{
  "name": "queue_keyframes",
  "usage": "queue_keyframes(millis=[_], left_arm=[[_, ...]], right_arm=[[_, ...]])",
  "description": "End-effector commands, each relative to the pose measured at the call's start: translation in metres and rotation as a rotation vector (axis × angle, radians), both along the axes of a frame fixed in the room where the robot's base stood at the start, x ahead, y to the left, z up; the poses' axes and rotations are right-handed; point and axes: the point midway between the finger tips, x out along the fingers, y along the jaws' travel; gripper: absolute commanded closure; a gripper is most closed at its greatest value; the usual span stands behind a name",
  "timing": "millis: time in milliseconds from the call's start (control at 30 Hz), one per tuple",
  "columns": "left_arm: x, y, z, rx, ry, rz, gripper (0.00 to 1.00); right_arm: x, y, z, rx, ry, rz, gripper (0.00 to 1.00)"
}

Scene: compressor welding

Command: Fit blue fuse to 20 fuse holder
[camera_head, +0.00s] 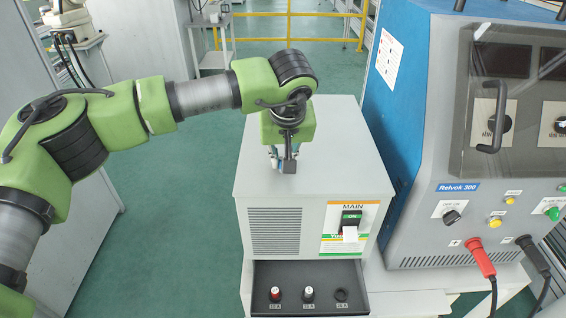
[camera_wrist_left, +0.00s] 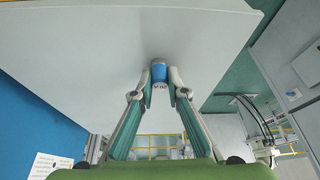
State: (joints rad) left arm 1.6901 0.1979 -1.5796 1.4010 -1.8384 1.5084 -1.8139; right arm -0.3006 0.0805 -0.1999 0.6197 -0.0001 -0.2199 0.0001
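A blue fuse (camera_wrist_left: 159,72) with a light end marked "20 A" sits between the fingertips in the left wrist view. My left gripper (camera_wrist_left: 159,88) is shut on it. Whether the fuse touches the top cannot be told. The cabinet's front tray holds a red-capped holder (camera_head: 275,293), a white-capped holder (camera_head: 308,293) and a dark, open-looking holder (camera_head: 341,294) at the right. Their labels are too small to read surely.
The white cabinet (camera_head: 256,190) has a MAIN switch (camera_head: 351,222) above the black fuse tray (camera_head: 306,272). A blue and grey welding machine (camera_head: 425,120) with red and black cables stands close on the right. Green floor lies open to the left.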

Motion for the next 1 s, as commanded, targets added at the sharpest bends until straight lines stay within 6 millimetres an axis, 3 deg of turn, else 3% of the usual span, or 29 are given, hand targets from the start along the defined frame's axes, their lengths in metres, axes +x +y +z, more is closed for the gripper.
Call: queue_keyframes(millis=[467, 700, 1000], left_arm=[[0.0, 0.0, 0.003, 0.0, -0.001, 0.001, 1.0], [0.001, -0.001, 0.029, -0.003, -0.007, 0.001, 1.0], [-0.062, 0.018, 0.093, 0.0, -0.006, -0.004, 1.0]], right_arm=[[0.001, 0.0, -0.003, 0.0, -0.001, 0.0, 0.6], [0.001, 0.001, -0.029, 0.0, -0.001, 0.0, 0.6], [0.002, 0.001, -0.06, 0.002, -0.003, 0.0, 0.6]])
